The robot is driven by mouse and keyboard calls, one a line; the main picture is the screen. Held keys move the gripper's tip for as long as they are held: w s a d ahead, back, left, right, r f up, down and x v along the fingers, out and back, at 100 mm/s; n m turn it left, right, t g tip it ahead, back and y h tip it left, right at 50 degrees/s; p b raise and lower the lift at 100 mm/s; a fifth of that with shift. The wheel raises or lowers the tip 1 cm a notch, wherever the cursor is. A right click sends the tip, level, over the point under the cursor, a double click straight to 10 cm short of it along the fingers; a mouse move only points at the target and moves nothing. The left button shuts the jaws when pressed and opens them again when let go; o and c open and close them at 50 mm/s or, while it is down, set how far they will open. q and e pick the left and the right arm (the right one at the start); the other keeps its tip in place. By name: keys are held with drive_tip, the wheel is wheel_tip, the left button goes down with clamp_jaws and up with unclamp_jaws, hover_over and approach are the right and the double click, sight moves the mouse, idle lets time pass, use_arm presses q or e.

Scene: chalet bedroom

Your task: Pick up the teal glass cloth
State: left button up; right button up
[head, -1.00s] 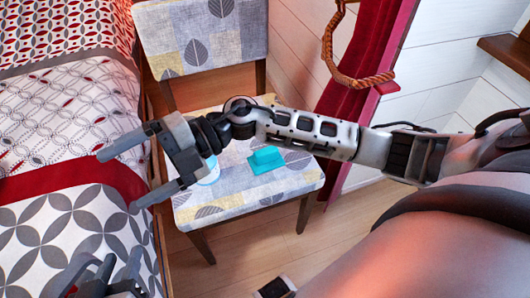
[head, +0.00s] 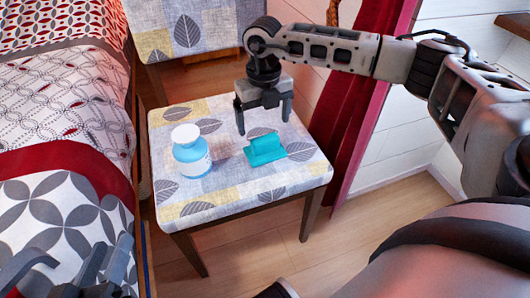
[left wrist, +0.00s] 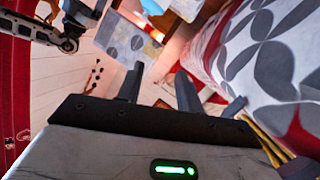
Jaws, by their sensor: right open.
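The teal glass cloth (head: 264,149) lies folded, with a raised part, on the right half of the chair seat (head: 210,212). My right gripper (head: 264,126) points down with its two fingers apart and empty. It appears just above and behind the cloth in the head view; I cannot tell how high it is. My left gripper (head: 75,262) is at the lower left of the head view, by the bed. In the left wrist view its two fingers (left wrist: 158,75) stand apart with nothing between them.
A blue bottle with a white top (head: 191,158) stands on the seat, left of the cloth. The chair's patterned backrest (head: 190,30) rises behind. The bed (head: 65,215) is close on the left, and a red curtain (head: 345,115) hangs at the right.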

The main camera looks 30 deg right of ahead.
sight(265, 138)
drive_tip(key=shift+f+b, duration=0.4)
drive_tip(key=shift+f, duration=1.15)
wheel_tip(265, 138, down, 2)
drive_tip(key=shift+d+f+b, duration=0.15)
drive_tip(key=shift+f+b, duration=0.05)
drive_tip(key=shift+b, duration=0.5)
wheel_tip(265, 138, down, 2)
drive_tip(key=shift+f+b, duration=0.2)
drive_tip(key=shift+b, duration=0.25)
use_arm(q)
drive_tip(key=shift+w+d+r+n+t+h, duration=0.1)
drive_tip(key=shift+d+r+n+t+h, duration=0.25)
drive_tip(key=shift+r+n+t+h, duration=0.25)
use_arm(e)
drive_tip(key=shift+r, duration=0.1)
use_arm(q)
drive_tip(key=shift+r, duration=0.1)
use_arm(e)
drive_tip(key=c, duration=1.1)
